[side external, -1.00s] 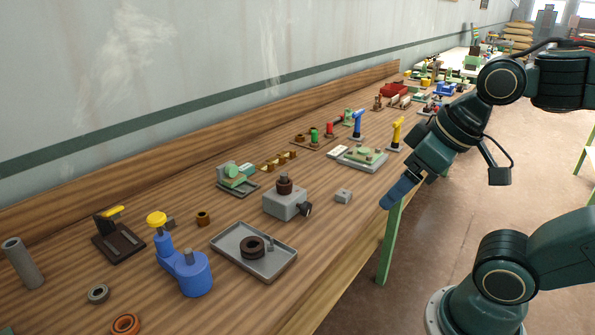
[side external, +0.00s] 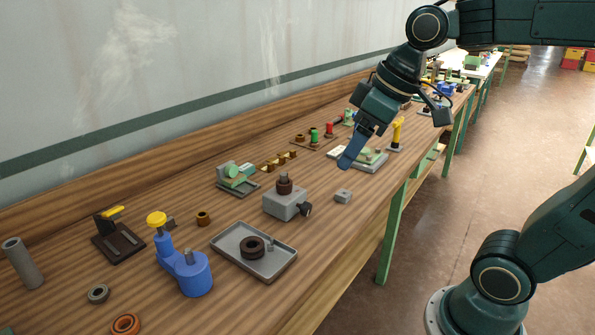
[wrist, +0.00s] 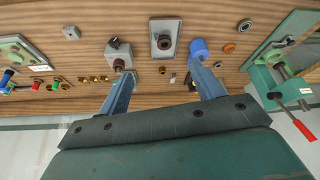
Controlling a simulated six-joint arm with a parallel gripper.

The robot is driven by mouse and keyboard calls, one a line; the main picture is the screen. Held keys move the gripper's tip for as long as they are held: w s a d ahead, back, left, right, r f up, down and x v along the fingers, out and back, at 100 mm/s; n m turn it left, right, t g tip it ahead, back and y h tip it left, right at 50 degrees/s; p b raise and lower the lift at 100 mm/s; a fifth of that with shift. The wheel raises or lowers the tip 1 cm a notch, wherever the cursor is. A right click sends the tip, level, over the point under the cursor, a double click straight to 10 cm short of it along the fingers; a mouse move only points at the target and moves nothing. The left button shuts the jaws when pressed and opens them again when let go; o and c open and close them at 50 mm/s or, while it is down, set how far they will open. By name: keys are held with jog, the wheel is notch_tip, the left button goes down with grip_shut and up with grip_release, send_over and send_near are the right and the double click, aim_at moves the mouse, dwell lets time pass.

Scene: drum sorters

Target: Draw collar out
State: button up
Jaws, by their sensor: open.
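A brown collar (side external: 284,184) sits upright on top of a grey block (side external: 283,206), with a thinner dark stub rising from it. A black knob (side external: 305,210) sticks out of the block's right side. In the wrist view the block (wrist: 118,50) and brown collar (wrist: 119,64) lie near the left fingertip, which partly overlaps that area. My gripper (side external: 344,164) is open and empty, above the bench to the right of and higher than the block. In the wrist view my gripper (wrist: 160,70) has its two blue fingers wide apart.
A grey tray (side external: 226,244) holding a dark ring (side external: 252,247) stands in front of the block. A blue fixture (side external: 192,275) with a yellow knob is at left. A small grey block (side external: 343,196) lies to the right. Green fixture (side external: 237,178) stands behind.

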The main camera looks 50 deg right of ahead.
jog(key=w+d+r+n+g, duration=0.1)
jog(key=w+d+n, duration=0.2)
jog(key=w, duration=0.7)
jog(key=n+g+y, duration=0.2)
jog(key=n+y, duration=0.1)
jog(key=n, duration=0.3)
send_over(287, 174)
jog(key=s+d, duration=0.3)
jog(key=d, duration=0.2)
notch_tip(287, 174, down, 11)
jog(key=shift+w+a+f, duration=0.1)
jog(key=shift+w+a, duration=0.1)
jog(key=shift+a, duration=0.05)
jog(key=shift+a+f, duration=0.1)
jog(key=shift+f, duration=0.05)
jog(key=shift+x, duration=4.2)
jog(key=shift+w, duration=0.15)
jog(key=shift+x, duration=2.5)
jog(key=shift+c, duration=0.5)
